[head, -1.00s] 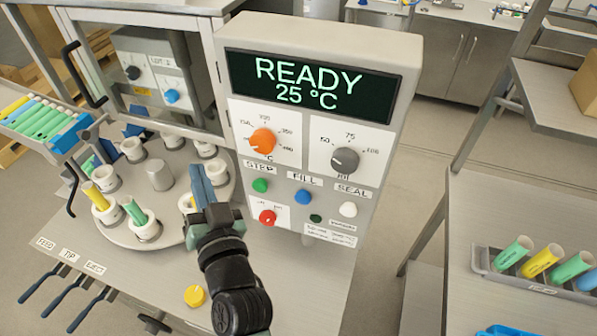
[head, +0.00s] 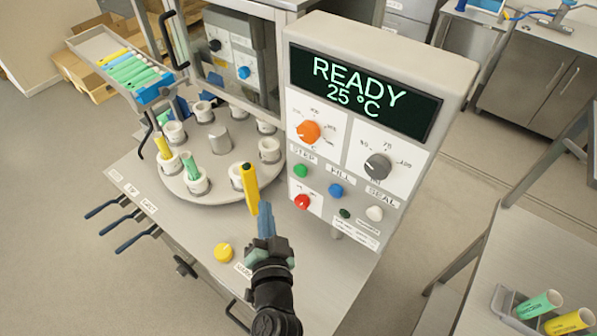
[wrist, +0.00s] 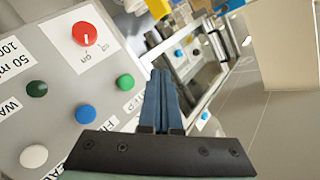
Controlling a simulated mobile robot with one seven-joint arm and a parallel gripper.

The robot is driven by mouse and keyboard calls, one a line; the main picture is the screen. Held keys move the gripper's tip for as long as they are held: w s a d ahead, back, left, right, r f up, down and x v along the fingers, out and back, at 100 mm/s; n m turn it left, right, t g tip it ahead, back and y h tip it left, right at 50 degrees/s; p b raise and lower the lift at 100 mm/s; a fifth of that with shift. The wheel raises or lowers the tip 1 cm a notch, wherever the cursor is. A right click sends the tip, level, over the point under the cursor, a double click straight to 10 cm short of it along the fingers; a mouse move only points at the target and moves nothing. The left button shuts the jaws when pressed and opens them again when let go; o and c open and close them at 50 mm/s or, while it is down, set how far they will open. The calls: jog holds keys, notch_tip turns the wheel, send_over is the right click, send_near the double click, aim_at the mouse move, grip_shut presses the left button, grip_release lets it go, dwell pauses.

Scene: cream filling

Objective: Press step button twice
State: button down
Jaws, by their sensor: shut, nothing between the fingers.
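The green STEP button (head: 300,171) is on the front panel of the machine, under the orange dial and left of the blue FILL button (head: 336,191). In the wrist view the STEP button (wrist: 125,82) shows just left of my fingers. My gripper (head: 265,207) is shut and empty, with its blue fingers together. It is below and left of the STEP button in the head view, apart from it. The gripper (wrist: 162,75) also shows in the wrist view, over the panel's edge. The display (head: 362,90) reads READY 25 °C.
A red knob (head: 302,202) sits below the STEP button, and a white SEAL button (head: 374,213) is at right. The round carousel (head: 215,192) with cups and tubes stands at left. A yellow tube (head: 250,190) rises close behind my fingertips. A yellow button (head: 223,252) is on the table.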

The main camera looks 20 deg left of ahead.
aim_at(301, 171)
jog(key=w+d+b, duration=0.2)
jog(key=w, duration=0.5)
jog(key=shift+w+d, duration=0.3)
jog(key=shift+d, duration=0.1)
jog(key=shift+w+b, duration=0.1)
jog(key=shift+b, duration=0.25)
dwell(1.4)
jog(key=shift+w+d, duration=0.15)
jog(key=shift+w, duration=0.15)
